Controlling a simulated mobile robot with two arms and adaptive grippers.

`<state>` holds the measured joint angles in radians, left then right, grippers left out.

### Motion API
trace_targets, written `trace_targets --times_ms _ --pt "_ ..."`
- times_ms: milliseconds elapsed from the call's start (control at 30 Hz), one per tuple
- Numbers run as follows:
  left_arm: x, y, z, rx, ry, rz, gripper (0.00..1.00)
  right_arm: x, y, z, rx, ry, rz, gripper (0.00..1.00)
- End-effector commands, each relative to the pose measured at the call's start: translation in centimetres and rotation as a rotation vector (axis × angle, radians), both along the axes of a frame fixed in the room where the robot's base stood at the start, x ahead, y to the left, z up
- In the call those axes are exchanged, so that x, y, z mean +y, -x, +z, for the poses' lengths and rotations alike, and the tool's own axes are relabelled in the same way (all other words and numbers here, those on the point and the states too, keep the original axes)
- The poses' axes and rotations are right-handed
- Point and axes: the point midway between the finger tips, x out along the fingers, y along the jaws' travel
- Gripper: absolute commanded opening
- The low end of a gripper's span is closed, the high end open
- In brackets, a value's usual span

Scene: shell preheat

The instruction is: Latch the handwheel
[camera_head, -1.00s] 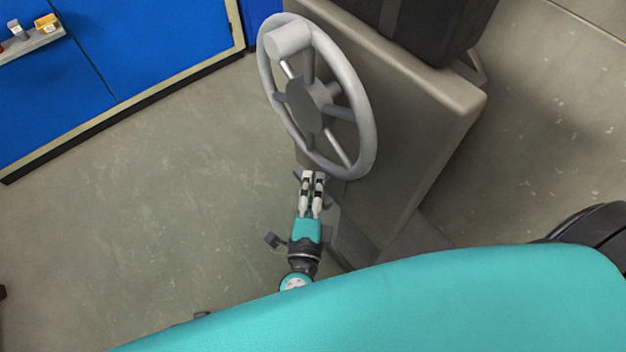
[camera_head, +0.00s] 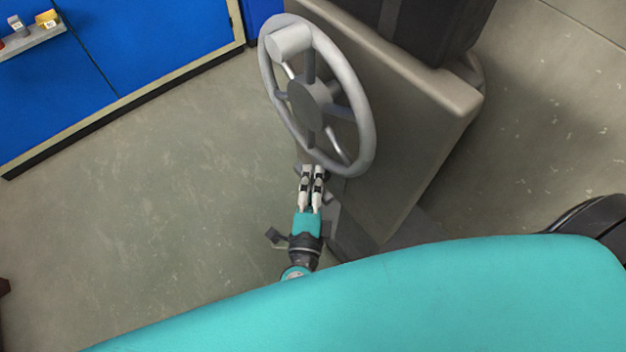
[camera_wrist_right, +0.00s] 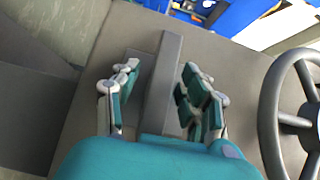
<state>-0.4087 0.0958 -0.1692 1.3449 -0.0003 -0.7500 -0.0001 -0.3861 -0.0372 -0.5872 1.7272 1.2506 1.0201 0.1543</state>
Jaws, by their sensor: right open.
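The grey handwheel (camera_head: 366,125) has several spokes, a central hub and a cylindrical knob (camera_head: 291,40) at its upper left. It stands upright on the side of a grey-brown machine housing (camera_head: 400,150). My right gripper (camera_head: 312,170) is open just below the wheel's lower rim, close to the housing. In the right wrist view, a dark grey bar (camera_wrist_right: 164,85) on the housing shows between the spread fingers of the right gripper (camera_wrist_right: 160,70). I cannot tell whether they touch it. The handwheel (camera_wrist_right: 268,120) is at the right there. My left gripper is not in view.
A blue cabinet (camera_head: 140,50) with a small shelf (camera_head: 35,40) stands at the upper left. Open floor (camera_head: 150,190) lies left of the wheel. A dark box-like part (camera_head: 435,30) sits on top of the housing.

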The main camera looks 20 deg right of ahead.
Motion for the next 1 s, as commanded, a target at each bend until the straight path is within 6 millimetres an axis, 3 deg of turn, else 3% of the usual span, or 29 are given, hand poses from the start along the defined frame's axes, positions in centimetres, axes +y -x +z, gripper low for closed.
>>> trace_targets --times_ms 233,700,1000 --pt "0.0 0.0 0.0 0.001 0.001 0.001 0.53 0.8 1.7 -0.1 0.003 -0.001 0.001 0.44" --pt "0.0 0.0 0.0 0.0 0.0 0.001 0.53 4.6 9.8 0.0 0.002 0.0 0.0 0.44" --pt "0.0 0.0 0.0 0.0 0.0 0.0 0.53 5.1 10.9 0.1 0.0 0.0 0.0 0.44"
